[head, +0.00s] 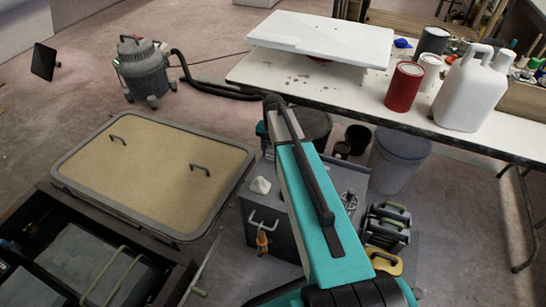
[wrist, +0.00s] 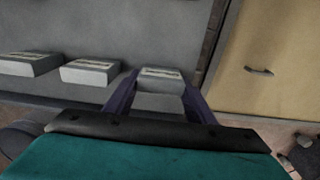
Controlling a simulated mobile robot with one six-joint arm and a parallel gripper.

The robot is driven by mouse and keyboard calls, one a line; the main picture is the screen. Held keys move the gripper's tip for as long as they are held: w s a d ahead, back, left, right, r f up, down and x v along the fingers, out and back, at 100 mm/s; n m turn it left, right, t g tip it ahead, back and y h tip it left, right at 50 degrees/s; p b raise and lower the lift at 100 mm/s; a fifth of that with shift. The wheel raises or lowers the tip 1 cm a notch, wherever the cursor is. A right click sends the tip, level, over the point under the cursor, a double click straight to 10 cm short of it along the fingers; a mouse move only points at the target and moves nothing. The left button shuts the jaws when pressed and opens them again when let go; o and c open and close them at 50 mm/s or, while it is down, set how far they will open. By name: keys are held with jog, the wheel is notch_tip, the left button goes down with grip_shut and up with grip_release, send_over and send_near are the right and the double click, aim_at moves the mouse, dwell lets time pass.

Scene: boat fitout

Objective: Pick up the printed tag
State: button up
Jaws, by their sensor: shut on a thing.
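My gripper (wrist: 160,88) shows in the wrist view with its two dark purple fingers on either side of a small grey block with a pale, printed top, which I take as the printed tag (wrist: 161,74). It is shut on this tag. Whether the tag touches the grey surface behind it I cannot tell. Two similar grey blocks with printed tops, a nearer one (wrist: 90,72) and a farther one (wrist: 30,64), sit to the left, apart from the fingers. In the head view my teal arm hides the fingers and the tag.
A tan hatch panel (wrist: 285,55) with a dark handle lies right of the gripper; it also shows in the head view (head: 150,165). A white-topped workbench (head: 290,82) carries a red can (head: 404,87) and a white jug (head: 470,92). A shop vacuum (head: 143,68) stands behind.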

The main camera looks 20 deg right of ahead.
jog(key=shift+r, duration=0.1)
jog(key=shift+r+p, duration=0.45)
jog(key=shift+r, duration=4.5)
